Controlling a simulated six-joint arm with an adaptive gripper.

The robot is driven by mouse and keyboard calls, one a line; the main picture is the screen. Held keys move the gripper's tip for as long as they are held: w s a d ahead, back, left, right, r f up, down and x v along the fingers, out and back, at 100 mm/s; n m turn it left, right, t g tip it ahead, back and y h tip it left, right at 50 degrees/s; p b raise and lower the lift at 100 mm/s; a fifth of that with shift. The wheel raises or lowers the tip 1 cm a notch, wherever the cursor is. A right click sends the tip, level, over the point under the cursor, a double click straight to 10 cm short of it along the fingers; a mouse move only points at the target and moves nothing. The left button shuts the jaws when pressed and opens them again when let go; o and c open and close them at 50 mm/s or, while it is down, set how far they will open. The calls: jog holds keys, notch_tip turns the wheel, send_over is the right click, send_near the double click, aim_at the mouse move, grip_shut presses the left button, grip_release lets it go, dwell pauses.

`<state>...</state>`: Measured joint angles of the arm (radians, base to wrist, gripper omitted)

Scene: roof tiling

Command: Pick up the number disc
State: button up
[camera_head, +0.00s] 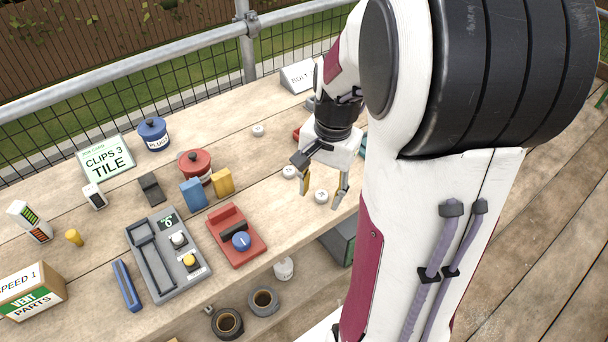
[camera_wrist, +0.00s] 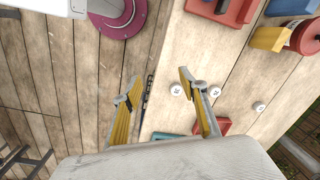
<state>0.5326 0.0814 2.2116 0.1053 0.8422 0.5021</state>
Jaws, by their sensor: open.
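Several small white discs lie apart on the wooden bench. The nearest disc (camera_head: 321,196) has a dark mark I cannot read; it also shows in the wrist view (camera_wrist: 176,90). A second disc (camera_head: 289,171) lies up and left of it, and a third (camera_head: 258,130) is farther back. My gripper (camera_head: 322,194) is open and empty, its yellow-lined fingers pointing down above the bench near the nearest disc. In the wrist view (camera_wrist: 158,77) that disc appears between the fingers, close beside the right one. The second disc (camera_wrist: 215,91) appears just outside the right finger.
A red holder with a blue knob (camera_head: 238,238), a grey control panel (camera_head: 168,255), yellow (camera_head: 222,182) and blue (camera_head: 194,194) blocks and a red pot (camera_head: 196,165) stand to the left. A white sign (camera_head: 298,76) stands behind. The bench's front edge is close by.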

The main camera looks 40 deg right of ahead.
aim_at(322, 194)
jog(key=w+d+f+m, duration=0.1)
jog(key=w+d+m, duration=0.1)
jog(key=m, duration=0.2)
jog(key=w+d+f+m, duration=0.2)
jog(key=d+m, duration=0.1)
jog(key=m, duration=0.2)
jog(key=w+d+f+m, duration=0.2)
jog(key=d+m, duration=0.1)
jog(key=m, duration=0.1)
jog(key=shift+w+f+t+y, duration=0.25)
jog(key=shift+w+t+y, duration=0.05)
jog(key=shift+w+t, duration=0.1)
jog(key=shift+d+m, duration=0.1)
jog(key=shift+m, duration=0.9)
jog(key=shift+f, duration=0.1)
jog(key=shift+w+f, duration=0.15)
jog(key=shift+f, duration=1.05)
jog(key=shift+a, duration=0.2)
jog(key=shift+w+a+f, duration=0.15)
jog(key=shift+a+f, duration=0.05)
jog(key=shift+f, duration=1.1)
jog(key=shift+w+a+f, duration=0.1)
jog(key=shift+a+f, duration=0.05)
jog(key=shift+f, duration=1.1)
